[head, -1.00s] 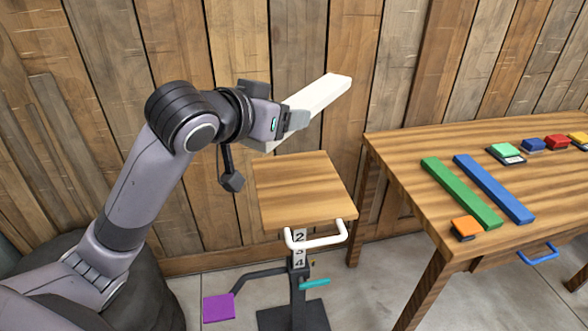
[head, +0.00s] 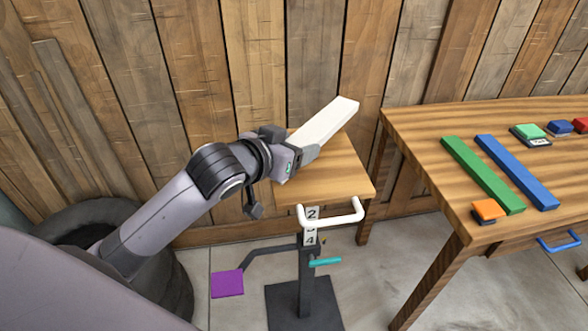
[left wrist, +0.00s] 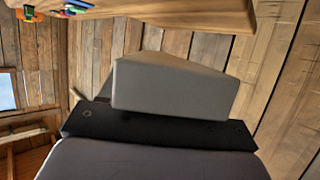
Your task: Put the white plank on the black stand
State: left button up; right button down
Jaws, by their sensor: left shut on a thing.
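In the head view my left gripper (head: 300,158) is shut on the white plank (head: 328,121). The plank points up and to the right, over the back part of the stand's wooden top. In the left wrist view the plank (left wrist: 175,88) shows its end close to the camera, between my fingers. The black stand (head: 306,285) has a square wooden top (head: 335,180), a white handle (head: 335,216), a number strip and a dark base. I cannot tell whether the plank touches the top. My right gripper is out of view.
A wooden table (head: 425,150) stands to the right with a green plank (head: 482,174), a blue plank (head: 517,172), an orange block (head: 488,211) and several coloured blocks. A purple pedal (head: 227,284) and a teal lever (head: 325,262) stick out from the stand. A plank wall is behind.

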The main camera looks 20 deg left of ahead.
pick_arm(q)
notch_tip(320, 180, down, 5)
jog(key=shift+f+b, duration=0.2)
jog(key=shift+b, duration=0.1)
jog(key=o, duration=1.2)
jog(key=shift+f, duration=0.1)
jog(key=v, duration=1.1)
jog(key=s+f+g, duration=0.1)
jog(key=s+f, duration=0.2)
jog(key=f, duration=0.5)
jog(key=s+d+f+g, duration=0.1)
jog(key=s+f, duration=0.3)
jog(key=f, duration=0.5)
jog(key=s+d+f+g, duration=0.1)
jog(key=s+f, duration=0.3)
jog(key=f, duration=0.5)
jog(key=shift+s+f, duration=0.2)
